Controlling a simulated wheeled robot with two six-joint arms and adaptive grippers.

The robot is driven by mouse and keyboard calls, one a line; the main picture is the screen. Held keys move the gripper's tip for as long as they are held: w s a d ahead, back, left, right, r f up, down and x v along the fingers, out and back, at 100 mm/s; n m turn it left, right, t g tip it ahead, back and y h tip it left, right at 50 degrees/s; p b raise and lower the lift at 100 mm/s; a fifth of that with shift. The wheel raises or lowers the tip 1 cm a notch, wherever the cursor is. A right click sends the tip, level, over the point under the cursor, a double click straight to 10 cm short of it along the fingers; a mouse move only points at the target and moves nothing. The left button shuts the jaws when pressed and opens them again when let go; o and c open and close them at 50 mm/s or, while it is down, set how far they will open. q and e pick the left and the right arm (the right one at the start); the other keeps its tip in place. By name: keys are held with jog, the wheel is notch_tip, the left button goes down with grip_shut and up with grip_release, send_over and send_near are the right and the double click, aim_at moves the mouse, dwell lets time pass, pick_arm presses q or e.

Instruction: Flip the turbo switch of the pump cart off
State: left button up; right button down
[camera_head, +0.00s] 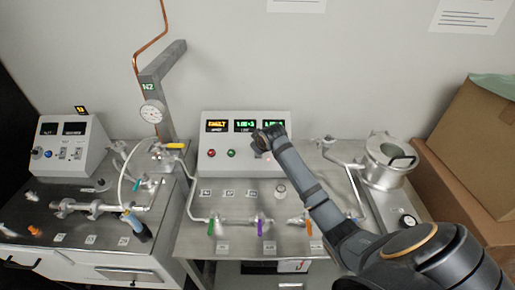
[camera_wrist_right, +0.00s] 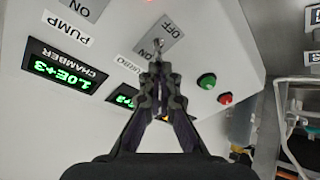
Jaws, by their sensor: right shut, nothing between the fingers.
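The middle console (camera_head: 245,140) carries the lit readouts, and my right gripper (camera_head: 266,138) is in front of its upper right part, hiding the switches there. In the right wrist view, which looks upside down, the turbo switch (camera_wrist_right: 158,43) is a small silver toggle on a grey plate marked OFF, beside a TURBO label (camera_wrist_right: 127,65). My right gripper (camera_wrist_right: 160,70) is shut and empty, its fingertips right at the toggle; I cannot tell whether they touch. The lever's position is unclear. My left gripper is not in view.
A PUMP label (camera_wrist_right: 68,27) and another plate marked ON lie beside the turbo switch. A green button (camera_wrist_right: 206,81) and a red button (camera_wrist_right: 225,98) are near. Pipes and coloured valve handles cover the bench below. A metal chamber (camera_head: 388,162) and cardboard boxes (camera_head: 470,140) stand right.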

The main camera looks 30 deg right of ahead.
jog(key=shift+s+a+f+t+h+b, duration=0.15)
jog(key=shift+s+f+t+h+b, duration=0.15)
jog(key=shift+t+b, duration=0.25)
jog(key=shift+s+a+f+t+h+b, duration=0.15)
jog(key=shift+f+t+h+b, duration=0.15)
jog(key=shift+f+t+b, duration=0.25)
jog(key=shift+w+r+t, duration=0.1)
jog(key=shift+r+t, duration=0.2)
jog(key=shift+r, duration=0.2)
jog(key=shift+p, duration=0.3)
jog(key=shift+s+a+p, duration=0.25)
jog(key=shift+s+p, duration=0.25)
jog(key=shift+s+a, duration=0.15)
jog(key=shift+s, duration=0.1)
